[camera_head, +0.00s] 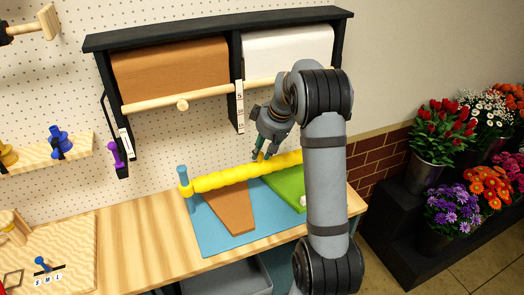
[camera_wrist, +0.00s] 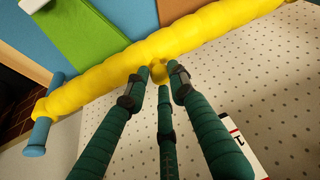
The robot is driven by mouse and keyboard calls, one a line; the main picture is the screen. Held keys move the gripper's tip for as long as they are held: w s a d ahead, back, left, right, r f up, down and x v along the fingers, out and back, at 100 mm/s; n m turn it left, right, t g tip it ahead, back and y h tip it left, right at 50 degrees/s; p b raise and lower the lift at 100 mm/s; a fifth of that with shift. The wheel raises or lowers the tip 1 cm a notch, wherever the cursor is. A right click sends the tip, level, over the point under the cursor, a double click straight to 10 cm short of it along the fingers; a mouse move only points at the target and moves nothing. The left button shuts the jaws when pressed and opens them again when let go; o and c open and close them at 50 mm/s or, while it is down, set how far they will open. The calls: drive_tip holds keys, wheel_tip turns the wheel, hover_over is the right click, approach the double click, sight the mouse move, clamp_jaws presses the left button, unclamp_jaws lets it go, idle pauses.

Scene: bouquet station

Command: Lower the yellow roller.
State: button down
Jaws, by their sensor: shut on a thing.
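The yellow roller (camera_head: 225,178) is a long, lumpy bar lying across the work table above a blue mat (camera_head: 207,232), a brown sheet (camera_head: 232,208) and a green sheet (camera_head: 287,184). Its left end meets a blue post (camera_head: 183,174); the right end is partly hidden by my arm. My gripper (camera_head: 259,155) is at the roller's middle right, on its back side. In the wrist view the roller (camera_wrist: 115,72) runs diagonally, with a blue post (camera_wrist: 40,135) at one end. The fingers are shut on a small yellow knob (camera_wrist: 159,74) on the roller.
Behind stands a black rack with a brown paper roll (camera_head: 170,72), a white paper roll (camera_head: 288,52) and a wooden bar (camera_head: 205,95). A grey bin (camera_head: 230,279) is below the table's front edge. Flower buckets (camera_head: 432,172) stand at right.

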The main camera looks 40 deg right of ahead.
sight(261, 164)
drive_tip(key=f+b, duration=0.2)
drive_tip(key=f, duration=0.1)
drive_tip(key=f+b, duration=0.3)
drive_tip(key=shift+w+a, duration=0.15)
drive_tip(key=shift+a, duration=0.05)
drive_tip(key=shift+r, duration=0.1)
drive_tip(key=c, duration=1.6)
unclamp_jaws()
drive_tip(key=shift+a, duration=0.1)
drive_tip(key=shift+o, duration=0.3)
drive_tip(key=v, duration=1.2)
drive_tip(key=shift+d, duration=0.2)
